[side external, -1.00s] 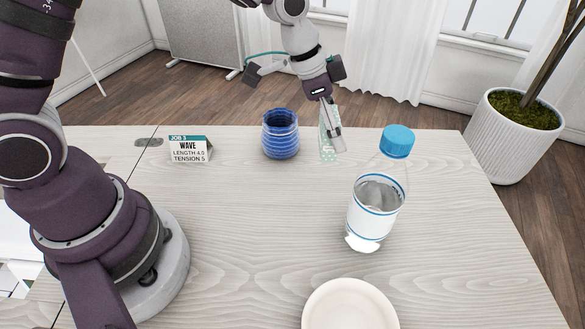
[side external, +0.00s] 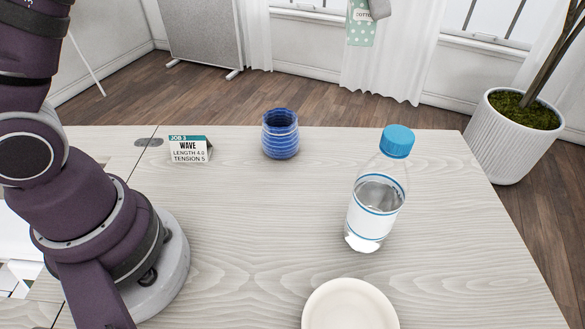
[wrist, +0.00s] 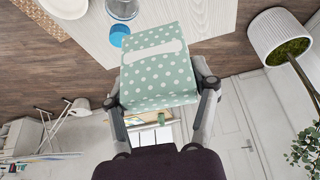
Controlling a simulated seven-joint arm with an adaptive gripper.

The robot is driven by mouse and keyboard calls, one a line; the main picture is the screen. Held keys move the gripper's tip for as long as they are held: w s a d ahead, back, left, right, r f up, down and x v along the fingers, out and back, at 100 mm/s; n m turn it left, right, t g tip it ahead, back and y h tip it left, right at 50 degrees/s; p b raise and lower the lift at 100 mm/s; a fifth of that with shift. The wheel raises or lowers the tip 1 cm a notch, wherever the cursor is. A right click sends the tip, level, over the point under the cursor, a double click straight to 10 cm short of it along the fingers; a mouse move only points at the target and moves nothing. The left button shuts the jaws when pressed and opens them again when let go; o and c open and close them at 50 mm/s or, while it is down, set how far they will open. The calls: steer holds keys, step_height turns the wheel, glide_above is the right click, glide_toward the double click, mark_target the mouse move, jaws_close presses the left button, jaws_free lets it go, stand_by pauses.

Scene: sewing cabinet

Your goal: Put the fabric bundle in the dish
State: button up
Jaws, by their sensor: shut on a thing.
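The fabric bundle (side external: 361,27) is green with white polka dots and a pale label. It hangs high above the table's far edge, at the top of the side view. In the wrist view the bundle (wrist: 158,80) fills the space between the fingers. My gripper (wrist: 158,98) is shut on it, one finger on each side. In the side view only a grey fingertip shows beside the bundle; the rest is out of frame. The dish (side external: 349,308) is a cream round one at the table's near edge, cut off by the frame bottom. It looks empty.
A clear bottle with a blue cap (side external: 397,142) stands upright behind the dish. A blue ribbed pot (side external: 281,136) and a job card (side external: 189,149) stand toward the back of the table (side external: 250,215). The middle of the table is clear.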

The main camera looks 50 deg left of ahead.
steer(key=s+d+m+g, duration=0.1)
steer(key=s+d+m, duration=0.4)
steer(key=d, duration=0.4)
steer(key=m+g+h, duration=0.1)
steer(key=m+g, duration=0.1)
steer(key=m, duration=0.1)
glide_above(360, 326)
steer(key=s, duration=0.2)
steer(key=f, duration=2.7)
steer(key=shift+w, duration=0.25)
steer(key=shift+f, duration=0.15)
steer(key=o, duration=0.9)
steer(key=shift+c, duration=0.2)
